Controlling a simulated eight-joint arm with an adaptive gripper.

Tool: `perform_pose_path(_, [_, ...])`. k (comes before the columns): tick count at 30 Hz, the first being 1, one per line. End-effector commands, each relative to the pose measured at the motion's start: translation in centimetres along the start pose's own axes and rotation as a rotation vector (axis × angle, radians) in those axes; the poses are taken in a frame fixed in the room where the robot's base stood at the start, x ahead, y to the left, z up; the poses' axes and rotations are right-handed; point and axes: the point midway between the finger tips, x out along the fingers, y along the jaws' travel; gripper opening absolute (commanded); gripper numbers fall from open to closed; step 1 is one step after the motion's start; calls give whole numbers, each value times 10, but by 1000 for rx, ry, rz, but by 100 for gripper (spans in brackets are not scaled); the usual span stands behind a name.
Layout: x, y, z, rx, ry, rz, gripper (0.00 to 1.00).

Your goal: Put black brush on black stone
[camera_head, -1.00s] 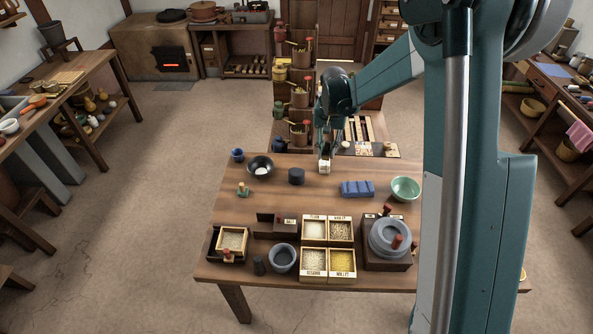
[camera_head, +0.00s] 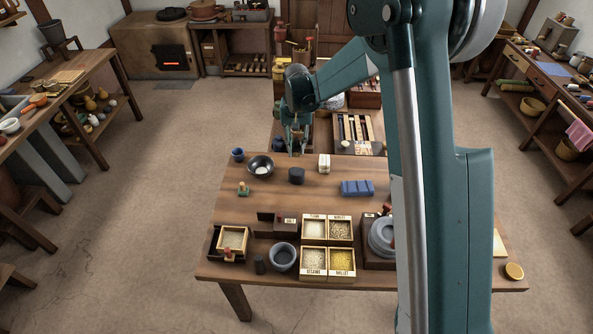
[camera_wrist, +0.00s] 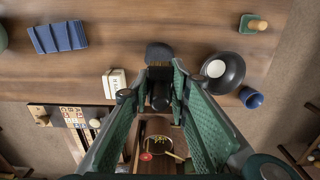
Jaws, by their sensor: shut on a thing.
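My gripper (camera_head: 297,148) hangs over the far edge of the wooden table. It is shut on a small dark thing, seemingly the black brush (camera_wrist: 160,93), between its fingers in the wrist view; its shape is mostly hidden there. The black stone (camera_head: 296,176), a short dark round block, stands on the table just nearer than the gripper. It also shows beyond the fingertips in the wrist view (camera_wrist: 159,52). The gripper and the stone appear apart.
A white box (camera_head: 324,163) stands right of the stone and a dark bowl (camera_head: 261,167) left of it, with a blue cup (camera_head: 238,154) beyond. A folded blue cloth (camera_head: 357,188) lies to the right. Grain boxes (camera_head: 327,246) and a grey mortar (camera_head: 283,257) fill the near side.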

Motion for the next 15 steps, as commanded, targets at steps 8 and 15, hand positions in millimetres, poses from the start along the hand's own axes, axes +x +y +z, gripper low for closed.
perform_pose_path(8, [25,0,0,0,0,0,7])
perform_pose_path(15, [55,0,0,0,0,0,7])
